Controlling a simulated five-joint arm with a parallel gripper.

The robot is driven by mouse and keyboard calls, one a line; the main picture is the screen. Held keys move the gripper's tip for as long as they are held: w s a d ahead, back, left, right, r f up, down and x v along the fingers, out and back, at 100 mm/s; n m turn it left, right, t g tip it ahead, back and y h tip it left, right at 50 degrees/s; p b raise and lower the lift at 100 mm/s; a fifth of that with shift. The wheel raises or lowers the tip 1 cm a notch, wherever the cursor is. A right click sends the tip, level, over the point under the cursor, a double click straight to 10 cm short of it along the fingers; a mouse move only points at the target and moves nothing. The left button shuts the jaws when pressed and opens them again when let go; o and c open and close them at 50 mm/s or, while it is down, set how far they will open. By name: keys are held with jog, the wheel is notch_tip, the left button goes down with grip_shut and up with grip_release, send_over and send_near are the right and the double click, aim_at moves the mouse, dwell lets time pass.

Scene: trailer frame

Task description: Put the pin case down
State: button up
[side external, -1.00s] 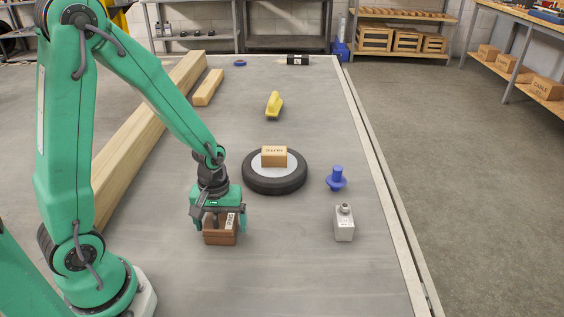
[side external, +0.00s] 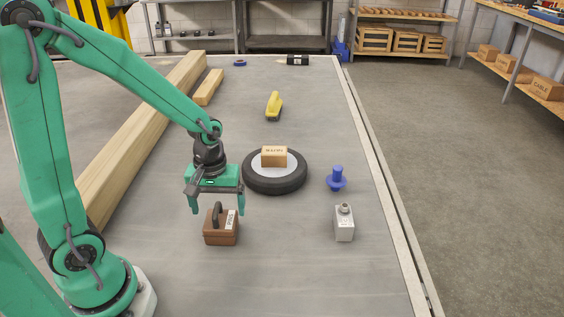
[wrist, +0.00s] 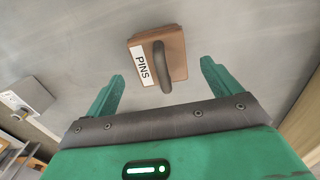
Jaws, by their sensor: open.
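The pin case (side external: 221,229) is a small brown box with a dark handle on top and a white label. It stands upright on the grey trailer bed (side external: 285,275). In the wrist view the pin case (wrist: 174,67) shows its label reading "PINS", beyond my fingertips. My gripper (side external: 214,208) is open and empty, above and slightly behind the case, apart from it. In the wrist view its two green fingers (wrist: 163,72) are spread wide with nothing between them.
A black wheel (side external: 262,187) with a cardboard box (side external: 274,157) on it lies just behind, to the right. A blue flanged part (side external: 337,179) and a grey box (side external: 344,224) stand at right. Timber beams (side external: 145,135) lie at left. The front bed is clear.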

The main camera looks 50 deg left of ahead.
jog(key=shift+r, duration=3.25)
jog(key=shift+s+r+m, duration=0.1)
jog(key=shift+r+m, duration=0.2)
jog(key=shift+r, duration=0.15)
jog(key=s+d+r+m+t, duration=0.2)
jog(key=s+r+m+t, duration=0.3)
jog(key=r+m, duration=0.3)
jog(key=shift+s+r+t, duration=0.3)
jog(key=shift+s+r, duration=0.4)
jog(key=shift+r, duration=0.35)
